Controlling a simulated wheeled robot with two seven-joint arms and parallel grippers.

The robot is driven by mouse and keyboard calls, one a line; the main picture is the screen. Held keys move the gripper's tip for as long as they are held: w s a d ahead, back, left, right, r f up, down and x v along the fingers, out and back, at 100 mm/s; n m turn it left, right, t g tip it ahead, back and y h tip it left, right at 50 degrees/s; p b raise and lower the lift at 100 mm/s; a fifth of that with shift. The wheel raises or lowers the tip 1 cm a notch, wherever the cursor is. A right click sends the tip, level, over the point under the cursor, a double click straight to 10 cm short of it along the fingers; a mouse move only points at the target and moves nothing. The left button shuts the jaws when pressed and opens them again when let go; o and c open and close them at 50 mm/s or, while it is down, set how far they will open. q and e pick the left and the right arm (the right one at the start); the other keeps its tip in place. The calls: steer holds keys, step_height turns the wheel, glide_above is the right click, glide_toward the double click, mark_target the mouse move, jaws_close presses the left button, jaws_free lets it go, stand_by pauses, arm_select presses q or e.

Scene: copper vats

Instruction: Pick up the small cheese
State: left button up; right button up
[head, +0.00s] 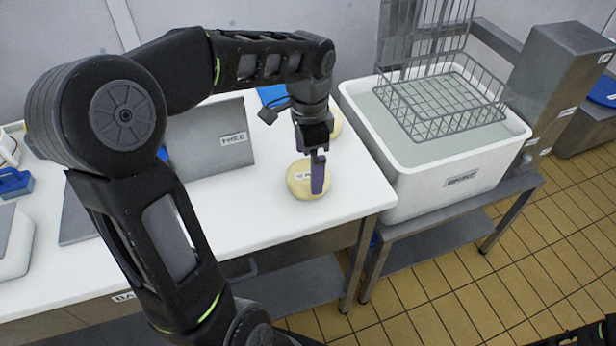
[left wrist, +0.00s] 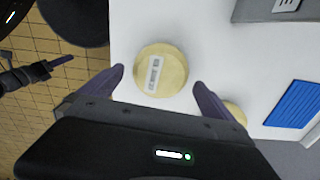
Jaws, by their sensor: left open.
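A round pale yellow cheese (head: 308,170) with a white label lies on the white table near its right end. In the left wrist view this cheese (left wrist: 160,72) shows between and beyond the fingertips. My left gripper (head: 318,178) is open above it, pointing down, and hides part of it. I cannot tell whether the fingers touch it. A second cheese (head: 335,122) lies farther back, partly hidden by my gripper; it also shows beside a finger in the left wrist view (left wrist: 237,112). Which cheese is smaller is unclear. My right gripper (left wrist: 62,60) shows in the left wrist view, its opening unclear.
A grey metal block labelled FREE (head: 210,140) stands left of the cheese. A white brine tub (head: 440,178) with a wire basket (head: 440,100) stands close on the right. A blue item (head: 272,95) lies at the back. The table's front edge is near the cheese.

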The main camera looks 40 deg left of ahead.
mark_target(308, 170)
arm_select(q)
steer(key=shift+f, duration=0.1)
step_height(308, 170, down, 5)
steer(key=shift+a, duration=0.1)
stand_by(0.4)
steer(key=shift+c, duration=0.3)
steer(key=c, duration=1.7)
